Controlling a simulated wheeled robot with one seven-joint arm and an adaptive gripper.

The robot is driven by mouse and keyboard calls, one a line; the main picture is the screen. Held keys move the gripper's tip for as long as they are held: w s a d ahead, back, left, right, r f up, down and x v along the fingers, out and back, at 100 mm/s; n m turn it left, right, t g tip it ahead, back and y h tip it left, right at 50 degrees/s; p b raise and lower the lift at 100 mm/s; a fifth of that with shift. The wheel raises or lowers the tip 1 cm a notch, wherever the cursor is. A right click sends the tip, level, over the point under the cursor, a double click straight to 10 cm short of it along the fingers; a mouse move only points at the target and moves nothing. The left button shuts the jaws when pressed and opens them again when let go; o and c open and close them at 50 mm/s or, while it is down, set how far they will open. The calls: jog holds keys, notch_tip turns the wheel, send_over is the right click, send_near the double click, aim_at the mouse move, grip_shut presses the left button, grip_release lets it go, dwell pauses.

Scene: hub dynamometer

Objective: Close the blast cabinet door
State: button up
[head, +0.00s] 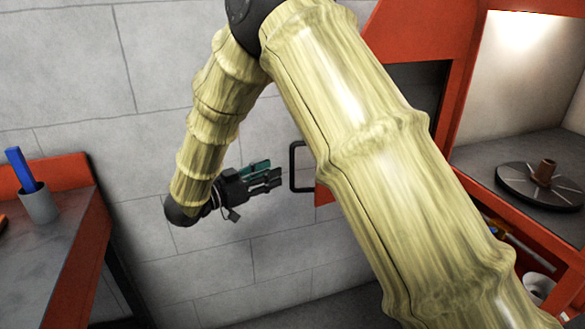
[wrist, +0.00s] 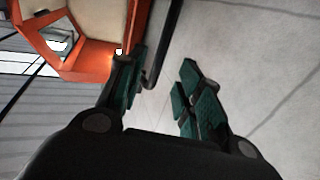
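The orange-red blast cabinet (head: 455,90) stands at the right in the head view, with a lit interior. An orange panel with a black bar handle (head: 293,167) shows left of my arm; it looks like the door, swung out from the cabinet. My arm hides most of it. My gripper (head: 274,178) is left of the handle, pointing toward it, with a small gap. In the wrist view my gripper (wrist: 164,62) is open, with green-padded fingers apart. The black handle (wrist: 160,50) runs beyond and near the left fingertip; I cannot tell if they touch. The orange panel (wrist: 95,62) is at upper left.
A dark disc with a brown hub (head: 540,185) rests inside the lit cabinet. An orange-edged workbench (head: 75,235) at the left holds a grey cup (head: 40,205) with a blue item. A grey block wall (head: 75,75) is behind. Below my gripper looks clear.

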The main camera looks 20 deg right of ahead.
aim_at(292, 165)
jog(key=x, duration=0.8)
jog(key=shift+w+d, duration=0.1)
jog(key=shift+w, duration=0.05)
grip_shut()
